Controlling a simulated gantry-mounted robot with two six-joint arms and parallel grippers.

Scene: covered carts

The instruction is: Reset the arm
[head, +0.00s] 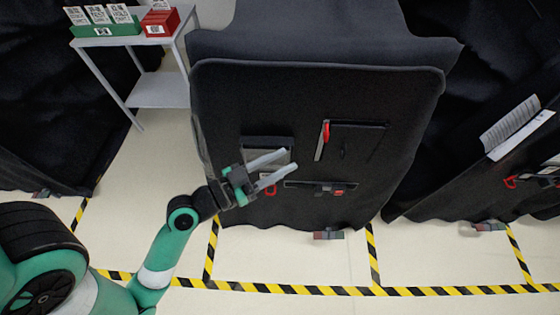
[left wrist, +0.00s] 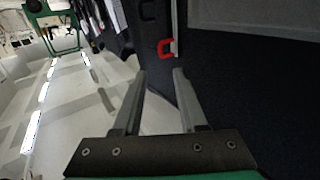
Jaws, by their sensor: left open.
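My left arm (head: 165,250) comes in from the lower left in the head view, green and grey. My left gripper (head: 281,167) is open, with its two grey fingers apart in front of the black covered cart (head: 400,100). In the left wrist view the gripper (left wrist: 157,75) is open and nothing sits between its fingers. The fingers partly hide a grey pocket (head: 262,141) on the cover; contact with the cover cannot be told. My right gripper is not in view.
A flat black pocket with a red strap (head: 325,132) is on the cover. A grey side table (head: 160,90) holds a green bin (head: 105,30) and a red bin (head: 160,22). Another covered cart (head: 440,150) stands at the right. Yellow-black tape (head: 300,290) marks the pale, open floor.

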